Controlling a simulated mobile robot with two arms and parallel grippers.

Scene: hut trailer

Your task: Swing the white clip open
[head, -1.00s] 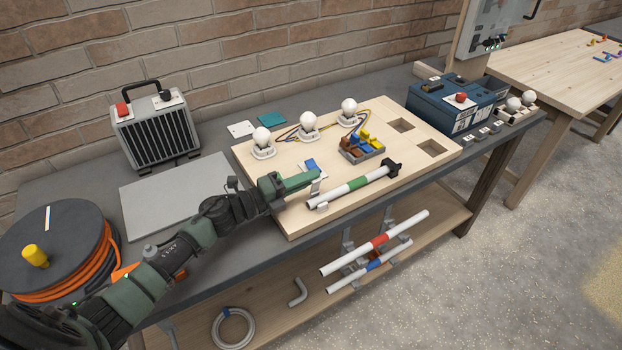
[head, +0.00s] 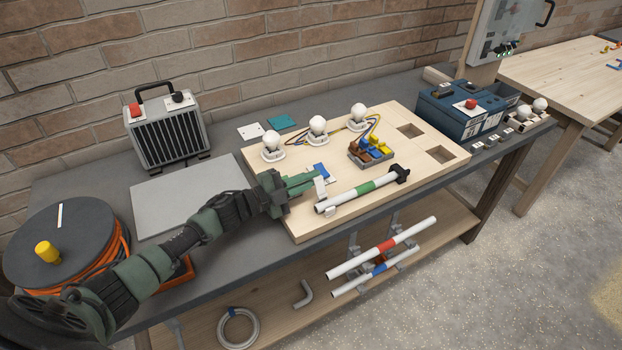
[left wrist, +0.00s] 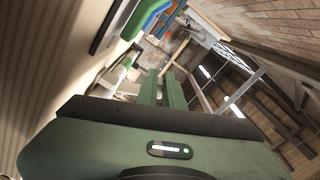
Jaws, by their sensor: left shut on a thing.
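The white clip (head: 321,188) stands up at the left end of a white tube with a green band (head: 362,188) on the light wooden board (head: 292,220). My left gripper (head: 316,181) reaches in from the left, low over the board. Its fingers are shut on the clip's upright part at the tips. A small white clip part (head: 330,212) shows below the tube's left end. In the left wrist view, the two green fingers (left wrist: 166,88) lie close together, and the clip between them is hard to make out. My right gripper is not in view.
White bulbs (head: 317,126) stand along the board's back, with a block of coloured connectors (head: 370,152) behind the tube. A grey heater (head: 167,130), a flat grey plate (head: 190,192) and a cable reel (head: 62,245) are to the left.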

